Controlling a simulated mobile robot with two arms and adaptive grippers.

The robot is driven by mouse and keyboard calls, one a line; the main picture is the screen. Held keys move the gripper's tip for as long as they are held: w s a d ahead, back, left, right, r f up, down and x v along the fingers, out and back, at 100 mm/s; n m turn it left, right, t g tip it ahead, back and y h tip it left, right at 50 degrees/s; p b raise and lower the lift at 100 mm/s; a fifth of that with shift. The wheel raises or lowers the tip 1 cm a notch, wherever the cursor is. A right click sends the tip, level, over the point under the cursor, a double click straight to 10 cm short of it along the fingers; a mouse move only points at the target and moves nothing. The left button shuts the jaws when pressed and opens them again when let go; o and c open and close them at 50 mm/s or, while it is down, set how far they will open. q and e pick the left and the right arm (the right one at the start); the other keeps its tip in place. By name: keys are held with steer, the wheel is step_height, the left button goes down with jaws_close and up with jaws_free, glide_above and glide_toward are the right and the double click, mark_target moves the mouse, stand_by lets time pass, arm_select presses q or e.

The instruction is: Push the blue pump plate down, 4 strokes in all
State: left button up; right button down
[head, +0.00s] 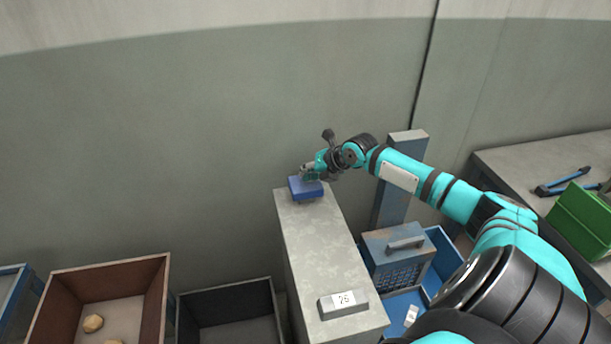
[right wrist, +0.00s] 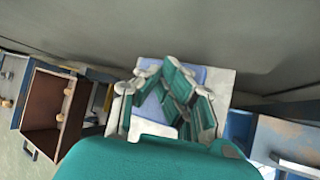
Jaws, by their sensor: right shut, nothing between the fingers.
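The blue pump plate (head: 303,191) sits at the far end of a grey block-like housing (head: 318,245) in the head view. My right gripper (head: 311,176) is shut and empty, pointing down right over the plate. I cannot tell whether its fingertips touch the plate. In the right wrist view the shut fingers (right wrist: 178,102) stand in front of the plate (right wrist: 149,107) and hide much of it. A small display (head: 343,300) reading "26" is on the near end of the housing. My left gripper is not in view.
A brown bin (head: 60,272) with lumps in it and a dark bin (head: 229,297) stand left of the housing. A blue-grey box with a handle (head: 397,257) stands to its right, near a post. A green crate (head: 584,219) rests on the right bench.

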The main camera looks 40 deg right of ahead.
steer(key=shift+s+a+f+b, duration=0.1)
steer(key=shift+s+f+b, duration=0.05)
steer(key=shift+f+b, duration=0.85)
stand_by(0.5)
steer(key=shift+p, duration=0.35)
steer(key=shift+r+p, duration=1.2)
steer(key=shift+r, duration=0.9)
steer(key=shift+r, duration=0.15)
step_height(320, 180, up, 5)
steer(key=p, duration=0.3)
